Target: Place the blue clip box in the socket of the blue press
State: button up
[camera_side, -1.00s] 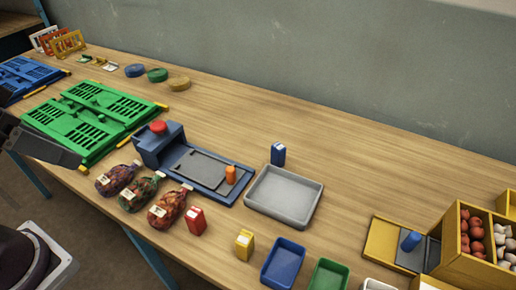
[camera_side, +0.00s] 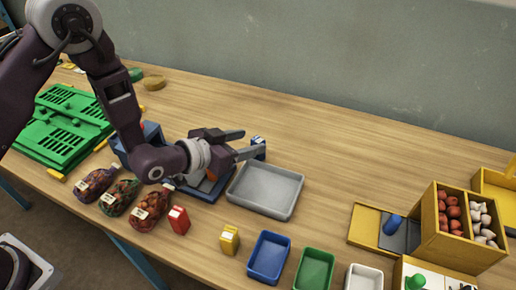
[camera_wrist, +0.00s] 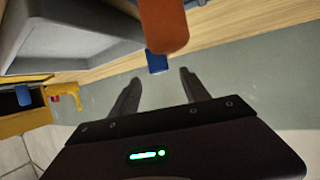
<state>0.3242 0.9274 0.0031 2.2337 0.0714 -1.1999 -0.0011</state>
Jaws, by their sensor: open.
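The blue clip box (camera_side: 258,143) stands upright behind the grey tray; its white label shows, and the fingers partly cover it. My gripper (camera_side: 250,142) is open and empty, level, with its fingertips at or just short of the box. In the wrist view the box (camera_wrist: 157,63) shows between and beyond the two fingertips (camera_wrist: 160,78). The blue press (camera_side: 153,132) is mostly hidden behind my arm, and I cannot see its socket in the side view. Its orange peg (camera_wrist: 163,25) looms close in the wrist view.
The grey tray (camera_side: 262,208) lies right in front of the box. Red (camera_side: 179,220) and yellow (camera_side: 229,240) boxes, filled sacks (camera_side: 150,210) and small bins line the front. A yellow crate (camera_side: 463,254) stands at right.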

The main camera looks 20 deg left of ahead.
aim_at(257, 141)
jog(key=x, duration=0.5)
jog(key=shift+s+a+f, duration=0.1)
jog(key=shift+s+f, duration=0.05)
jog(key=shift+f, duration=0.15)
grip_shut()
jog(key=shift+r, duration=0.1)
notch_tip(257, 141, up, 10)
jog(key=shift+a+f, duration=0.1)
jog(key=s+a+r+n+y, duration=0.1)
jog(key=a+r+y, duration=0.15)
jog(key=a, duration=0.55)
jog(key=s+a+r+n+t+y, duration=0.1)
jog(key=s+a+r+n, duration=0.15)
jog(key=a, duration=0.45)
jog(key=s+a+r+n+y, duration=0.1)
jog(key=a+r+y, duration=0.15)
jog(key=a, duration=0.55)
jog(key=s+f+m+h, duration=0.1)
jog(key=s+m+h, duration=0.2)
jog(key=s, duration=0.4)
jog(key=shift+a+f+g+h, duration=0.3)
jog(key=shift+a+h, duration=0.1)
jog(key=shift+h, duration=0.4)
